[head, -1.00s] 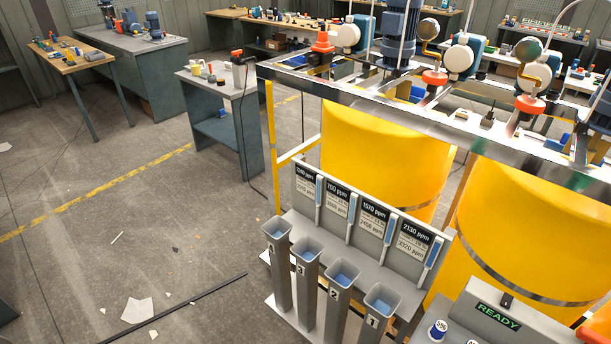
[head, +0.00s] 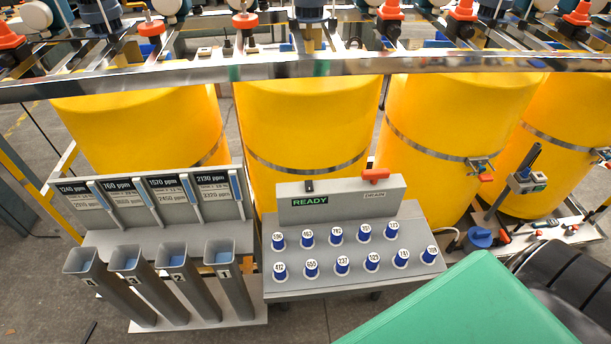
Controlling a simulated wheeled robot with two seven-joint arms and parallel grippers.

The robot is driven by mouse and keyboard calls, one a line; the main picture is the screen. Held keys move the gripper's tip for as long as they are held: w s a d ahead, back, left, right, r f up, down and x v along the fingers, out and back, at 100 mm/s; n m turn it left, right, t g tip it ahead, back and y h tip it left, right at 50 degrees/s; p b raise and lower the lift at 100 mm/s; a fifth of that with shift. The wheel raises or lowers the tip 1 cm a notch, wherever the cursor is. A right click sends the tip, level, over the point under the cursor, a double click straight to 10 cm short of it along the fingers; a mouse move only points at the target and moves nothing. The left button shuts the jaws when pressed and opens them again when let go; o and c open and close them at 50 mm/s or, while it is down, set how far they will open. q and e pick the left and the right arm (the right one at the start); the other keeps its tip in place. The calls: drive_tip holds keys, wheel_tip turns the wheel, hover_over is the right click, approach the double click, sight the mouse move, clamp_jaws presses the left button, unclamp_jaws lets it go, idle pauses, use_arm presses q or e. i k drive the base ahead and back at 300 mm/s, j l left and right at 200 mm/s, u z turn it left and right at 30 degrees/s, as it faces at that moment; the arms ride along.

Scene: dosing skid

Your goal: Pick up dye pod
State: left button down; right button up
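Several dye pods stand in two rows on a sloped grey tray (head: 290,285). Each is a small blue cylinder with a white numbered top. The back row runs from the 596 pod (head: 278,241) at the left to a pod at the right (head: 391,231). The front row runs from the 412 pod (head: 280,270) through the 655 pod (head: 311,269) and the 237 pod (head: 343,264) to a pod at the far right (head: 430,254). Some numbers are too small to read surely. Neither gripper is in view.
A panel with a green READY display (head: 310,201) and a red drain handle (head: 375,174) stands behind the pods. Numbered grey tubes (head: 235,280) stand at the left under ppm labels. Yellow tanks (head: 308,120) and a metal rail (head: 300,67) are behind. A green surface (head: 480,305) covers the lower right.

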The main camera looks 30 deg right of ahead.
sight(311, 265)
drive_tip(key=z, duration=0.9)
